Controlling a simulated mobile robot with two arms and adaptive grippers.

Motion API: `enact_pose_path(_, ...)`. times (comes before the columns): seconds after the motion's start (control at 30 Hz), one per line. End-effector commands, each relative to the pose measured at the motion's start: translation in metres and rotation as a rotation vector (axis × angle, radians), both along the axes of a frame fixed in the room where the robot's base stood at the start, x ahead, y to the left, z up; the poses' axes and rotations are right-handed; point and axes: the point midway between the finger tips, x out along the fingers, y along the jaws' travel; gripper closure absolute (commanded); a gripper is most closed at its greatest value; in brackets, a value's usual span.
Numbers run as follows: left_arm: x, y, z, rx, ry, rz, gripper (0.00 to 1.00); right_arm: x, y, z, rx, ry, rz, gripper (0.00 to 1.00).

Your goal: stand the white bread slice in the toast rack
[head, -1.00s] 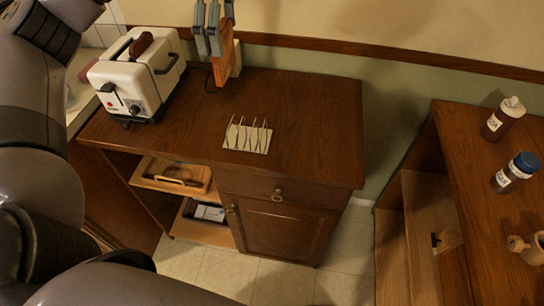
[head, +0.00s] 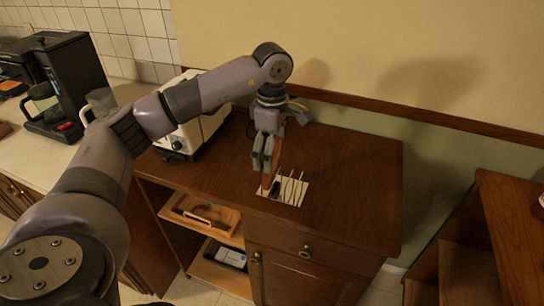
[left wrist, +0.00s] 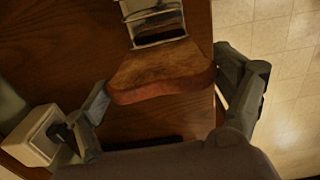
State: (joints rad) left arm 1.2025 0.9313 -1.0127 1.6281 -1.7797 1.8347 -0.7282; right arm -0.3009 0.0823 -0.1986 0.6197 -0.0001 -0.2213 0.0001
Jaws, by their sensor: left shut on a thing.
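My left gripper (head: 264,168) is shut on the white bread slice (head: 277,160), low over the left end of the toast rack. The slice shows its brown crust edge in the left wrist view (left wrist: 160,75), between my two fingers. The wire toast rack (head: 294,190) stands on the brown counter, and part of it shows in the left wrist view (left wrist: 155,18) just beyond the slice. The gripper and slice hide the rack's left part. I cannot tell whether the slice touches the rack or is between its wires. My right gripper is not in view.
A white toaster (head: 190,135) stands at the counter's left, partly behind my left arm. A black coffee machine (head: 72,85) stands on the pale counter farther left. The wooden counter (head: 350,165) is clear right of the rack. A gap separates it from another wooden unit (head: 510,225).

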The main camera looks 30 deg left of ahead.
Motion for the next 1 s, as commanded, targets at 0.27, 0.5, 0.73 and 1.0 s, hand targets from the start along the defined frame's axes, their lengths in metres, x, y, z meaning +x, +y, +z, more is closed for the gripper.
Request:
enact_pose_path(0.27, 0.0, 0.0, -0.026, 0.001, 0.0, 0.001, 0.32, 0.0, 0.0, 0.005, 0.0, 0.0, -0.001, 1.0)
enact_pose_path(0.5, 0.0, 0.0, -0.028, 0.001, 0.0, 0.001, 0.32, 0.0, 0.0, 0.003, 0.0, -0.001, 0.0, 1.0)
enact_pose_path(0.73, 0.0, 0.0, -0.029, 0.0, 0.0, 0.001, 0.02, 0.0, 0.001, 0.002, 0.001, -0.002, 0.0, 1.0)
enact_pose_path(1.0, 0.0, 0.0, -0.029, 0.0, 0.0, 0.001, 0.0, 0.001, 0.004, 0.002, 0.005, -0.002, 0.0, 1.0)
